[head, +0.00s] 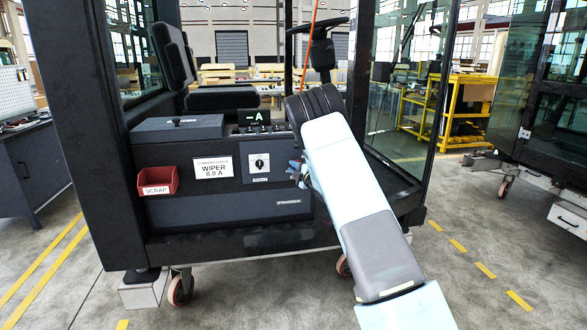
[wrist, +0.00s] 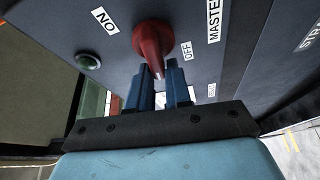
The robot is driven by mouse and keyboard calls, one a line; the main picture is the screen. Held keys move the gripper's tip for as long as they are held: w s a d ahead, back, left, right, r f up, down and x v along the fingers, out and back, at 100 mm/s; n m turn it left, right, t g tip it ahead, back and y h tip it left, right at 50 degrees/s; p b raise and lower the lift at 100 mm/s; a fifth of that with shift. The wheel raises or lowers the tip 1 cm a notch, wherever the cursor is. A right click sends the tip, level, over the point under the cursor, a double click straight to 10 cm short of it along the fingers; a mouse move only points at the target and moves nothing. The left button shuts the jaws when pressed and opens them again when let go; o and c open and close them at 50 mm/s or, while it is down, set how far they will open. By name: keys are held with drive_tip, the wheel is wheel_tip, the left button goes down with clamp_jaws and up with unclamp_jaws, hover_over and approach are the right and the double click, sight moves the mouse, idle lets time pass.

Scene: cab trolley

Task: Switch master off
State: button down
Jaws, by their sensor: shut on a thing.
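The red master switch knob (wrist: 151,38) shows in the wrist view on a dark grey panel. Its handle points down in the picture, towards my gripper (wrist: 160,68). The two blue fingers are closed around the tip of the handle. A label reading "OFF" (wrist: 187,50) is right of the knob, "MASTER" (wrist: 213,20) is further right, and an ON label (wrist: 104,20) is at upper left. In the head view my gripper (head: 297,172) is at the right end of the cab's console, and the red knob cannot be made out there.
A green lamp (wrist: 88,61) is on the panel left of the knob. The console has a wiper panel with a rotary knob (head: 259,163), a display reading "A" (head: 254,117) and a red scrap bin (head: 158,181). The seat (head: 222,98) and steering wheel (head: 318,27) stand above.

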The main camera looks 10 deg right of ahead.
drive_tip(key=shift+s+d+f+n+g, duration=0.1)
drive_tip(key=shift+d+f+n+g, duration=0.3)
drive_tip(key=shift+f+n, duration=0.25)
drive_tip(key=shift+d+r+n, duration=0.1)
drive_tip(key=shift+n, duration=0.15)
drive_tip(key=c, duration=1.4)
unclamp_jaws()
drive_tip(key=shift+o, duration=1.3)
drive_tip(key=shift+r, duration=0.15)
drive_tip(key=shift+a+r, duration=0.1)
drive_tip(key=shift+a, duration=0.25)
drive_tip(key=v, duration=1.3)
drive_tip(key=shift+s+d, duration=0.15)
drive_tip(key=shift+s, duration=0.1)
